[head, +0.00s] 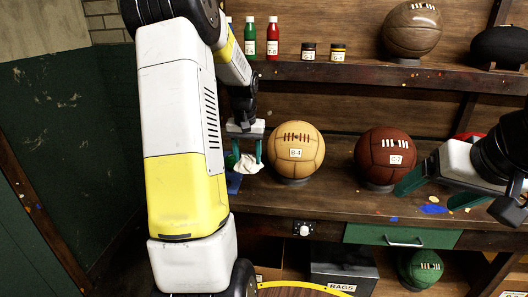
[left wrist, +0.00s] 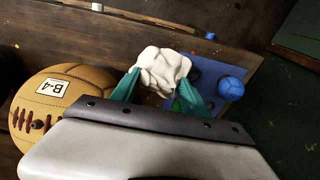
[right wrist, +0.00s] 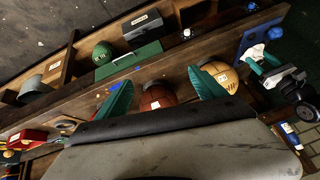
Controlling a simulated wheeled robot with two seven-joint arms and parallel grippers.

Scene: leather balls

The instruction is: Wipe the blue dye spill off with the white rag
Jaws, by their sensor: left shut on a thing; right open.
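The white rag (head: 249,165) is crumpled between the teal fingers of my left gripper (head: 246,152), which is shut on it. The rag also shows in the left wrist view (left wrist: 160,68), just beside and partly over a flat blue area (left wrist: 228,62). In the head view, my arm and the rag hide most of that blue area (head: 234,184). A small blue patch (head: 432,209) lies on the bench at the right; I cannot tell whether it is dye or a scrap. My right gripper (right wrist: 160,88) is open and empty above the right part of the bench.
A tan ball (head: 296,152) marked B-4 stands close right of the rag, and a brown ball (head: 384,158) marked C-7 farther right. A small blue ball (left wrist: 231,89) sits on the blue area. A shelf (head: 340,72) with bottles and balls runs above the bench.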

